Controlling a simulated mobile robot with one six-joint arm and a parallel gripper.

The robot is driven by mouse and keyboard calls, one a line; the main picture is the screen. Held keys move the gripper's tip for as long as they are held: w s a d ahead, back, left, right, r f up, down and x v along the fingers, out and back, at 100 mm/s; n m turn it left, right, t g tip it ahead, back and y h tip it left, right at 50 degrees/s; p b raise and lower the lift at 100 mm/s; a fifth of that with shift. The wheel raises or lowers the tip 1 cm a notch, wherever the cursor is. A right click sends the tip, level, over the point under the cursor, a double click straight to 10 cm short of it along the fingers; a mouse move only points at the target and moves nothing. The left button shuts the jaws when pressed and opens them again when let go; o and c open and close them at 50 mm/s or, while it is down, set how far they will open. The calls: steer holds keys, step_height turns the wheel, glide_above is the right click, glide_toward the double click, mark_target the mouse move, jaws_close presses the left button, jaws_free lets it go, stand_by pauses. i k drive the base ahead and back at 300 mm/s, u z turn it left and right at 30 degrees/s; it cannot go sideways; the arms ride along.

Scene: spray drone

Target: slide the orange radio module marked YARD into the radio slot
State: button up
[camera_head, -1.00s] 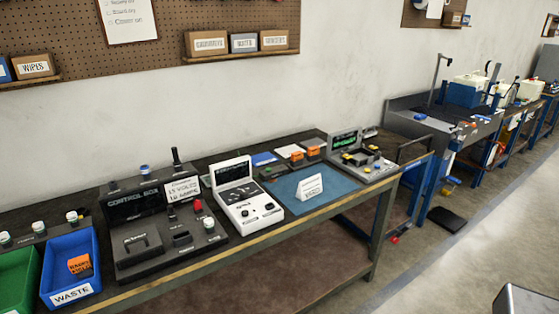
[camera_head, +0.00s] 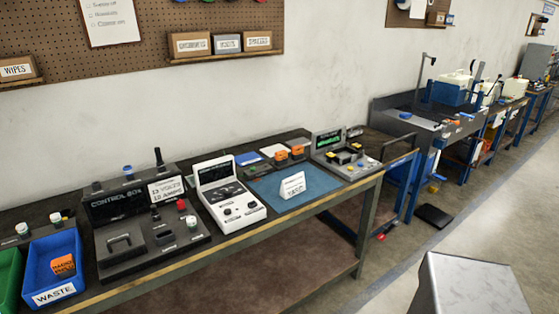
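Two small orange modules (camera_head: 289,155) sit side by side at the back of the bench, behind the blue mat. Their markings are too small to read, so I cannot tell which is marked YARD. Another orange block (camera_head: 62,266) with dark lettering lies in the blue WASTE bin at the lower left. I cannot make out which part is the radio slot. My gripper is not in view.
A black control box (camera_head: 150,225) stands left of the white controller. A white sign (camera_head: 292,186) stands on the blue mat (camera_head: 318,186). A pegboard (camera_head: 160,32) hangs above. Clear floor (camera_head: 395,272) lies right of the bench; a grey metal surface (camera_head: 468,288) fills the lower right.

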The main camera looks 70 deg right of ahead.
mark_target(281, 155)
steer(key=u, duration=0.1)
steer(key=k, duration=1.95)
steer(key=z, duration=4.65)
steer(key=i, duration=0.1)
steer(key=u, duration=3)
steer(key=i, duration=0.9)
